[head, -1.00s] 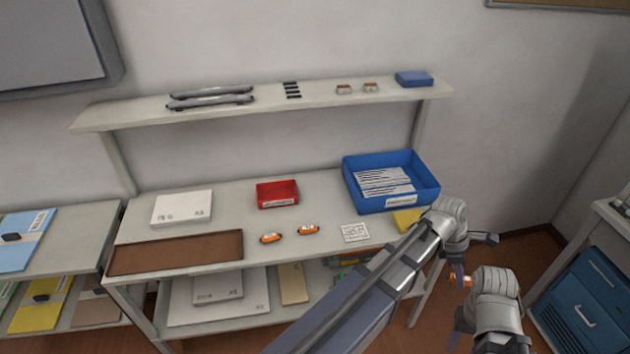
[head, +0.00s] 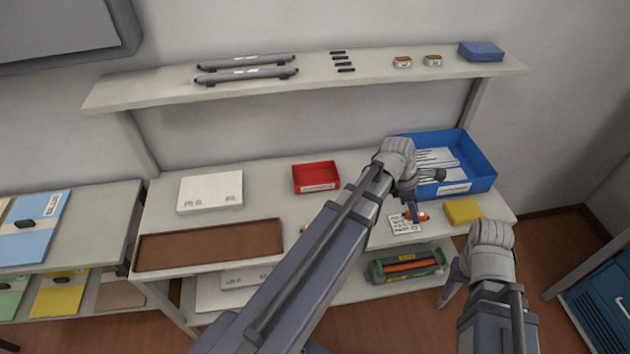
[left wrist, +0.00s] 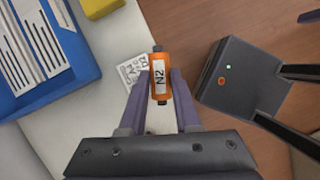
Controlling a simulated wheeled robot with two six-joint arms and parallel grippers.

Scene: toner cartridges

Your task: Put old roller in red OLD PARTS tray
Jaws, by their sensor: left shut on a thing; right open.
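My left gripper (head: 413,207) is shut on an orange roller (head: 422,216) above the right part of the desk, over the printed card. In the left wrist view the roller (left wrist: 160,88) sits between the fingers and its white label reads N2. The red tray (head: 316,187) stands on the desk left of the left gripper; it looks empty and its front label is too small to read. A bit of another orange piece (head: 305,229) shows on the desk beside my left arm, mostly hidden. My right gripper (head: 460,284) is open and empty, in front of the desk.
A blue bin (head: 484,180) with papers stands at the back right, with a yellow block (head: 463,211) before it. A brown tray (head: 210,244) and white box (head: 210,191) are left. A grey unit with an orange roller (head: 406,264) is on the lower shelf.

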